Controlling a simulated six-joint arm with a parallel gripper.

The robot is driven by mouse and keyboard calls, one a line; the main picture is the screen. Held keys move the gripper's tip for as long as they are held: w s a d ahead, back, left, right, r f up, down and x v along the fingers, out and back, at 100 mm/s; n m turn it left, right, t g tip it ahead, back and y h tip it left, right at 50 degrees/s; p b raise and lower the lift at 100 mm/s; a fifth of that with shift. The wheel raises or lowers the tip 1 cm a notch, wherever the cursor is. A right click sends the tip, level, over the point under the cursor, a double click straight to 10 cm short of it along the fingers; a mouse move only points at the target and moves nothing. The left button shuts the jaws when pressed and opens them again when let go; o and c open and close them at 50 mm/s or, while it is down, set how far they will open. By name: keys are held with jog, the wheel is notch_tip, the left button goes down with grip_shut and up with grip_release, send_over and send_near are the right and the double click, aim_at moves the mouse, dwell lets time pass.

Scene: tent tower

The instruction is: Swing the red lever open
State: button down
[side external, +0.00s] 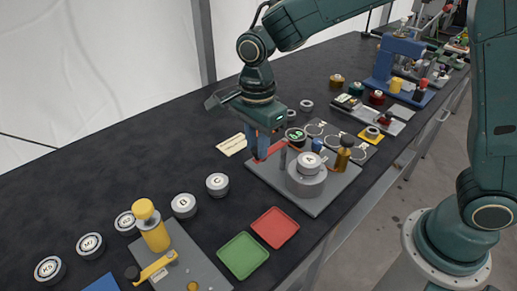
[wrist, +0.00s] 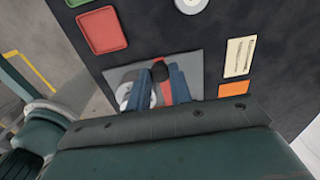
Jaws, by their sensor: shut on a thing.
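The red lever (side external: 273,149) lies low over a grey base plate (side external: 313,206), beside a grey round fixture (side external: 306,181) with a pale cap. In the wrist view the red lever (wrist: 165,92) shows as a red strip, with a black knob (wrist: 160,71) at its end. My gripper (side external: 260,157) is down at the lever's left end in the side view. In the wrist view its two blue fingers (wrist: 160,80) stand on either side of the lever and knob, shut on the lever. The exact contact is partly hidden by the fingers.
A red tray (side external: 275,227) and a green tray (side external: 242,256) lie in front. A paper label (side external: 232,144) lies left of my gripper. The black tabletop (side external: 130,165) farther left is clear.

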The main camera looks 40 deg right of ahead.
jog(key=shift+w, duration=0.1)
dwell(0.3)
jog(key=c, duration=1.3)
grip_release()
jog(key=shift+o, duration=0.2)
jog(key=shift+r, duration=0.15)
notch_tip(320, 180, up, 14)
jog(key=shift+f, duration=0.2)
jog(key=shift+d, duration=0.1)
